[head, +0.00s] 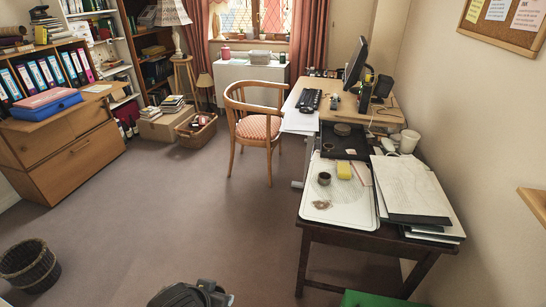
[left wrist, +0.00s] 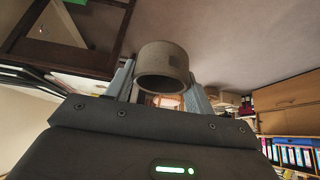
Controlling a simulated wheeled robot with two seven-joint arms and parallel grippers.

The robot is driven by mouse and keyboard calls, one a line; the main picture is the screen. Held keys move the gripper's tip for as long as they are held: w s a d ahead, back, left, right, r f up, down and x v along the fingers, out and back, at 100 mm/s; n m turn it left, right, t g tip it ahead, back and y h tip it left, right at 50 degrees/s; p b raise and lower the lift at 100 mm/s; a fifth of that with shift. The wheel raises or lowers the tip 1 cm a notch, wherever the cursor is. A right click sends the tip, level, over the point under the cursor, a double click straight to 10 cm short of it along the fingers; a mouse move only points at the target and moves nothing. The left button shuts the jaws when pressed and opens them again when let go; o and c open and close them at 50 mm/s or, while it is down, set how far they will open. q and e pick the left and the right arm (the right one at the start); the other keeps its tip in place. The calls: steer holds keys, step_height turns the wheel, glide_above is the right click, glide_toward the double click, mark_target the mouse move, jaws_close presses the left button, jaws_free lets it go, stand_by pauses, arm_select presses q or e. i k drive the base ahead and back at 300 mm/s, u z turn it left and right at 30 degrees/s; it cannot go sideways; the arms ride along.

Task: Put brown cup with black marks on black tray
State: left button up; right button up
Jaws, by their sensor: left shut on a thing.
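In the head view only a dark part of my left arm shows at the bottom edge; the held cup cannot be made out there. The black tray (head: 330,147) lies on the desk, beyond the white tray, with a small dark round thing (head: 343,129) at its back. My right gripper is in neither view.
A white tray (head: 322,209) on the near desk bears a small dark cup (head: 324,178), a yellow sponge (head: 344,171) and a brown patch. Papers (head: 410,188) and a white mug (head: 409,141) are to its right. A chair (head: 256,128) stands left of the desk.

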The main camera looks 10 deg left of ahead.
mark_target(343, 139)
steer(key=u, duration=1.1)
steer(key=i, duration=3.1)
steer(key=z, duration=4.05)
steer(key=i, duration=0.5)
steer(key=u, duration=0.1)
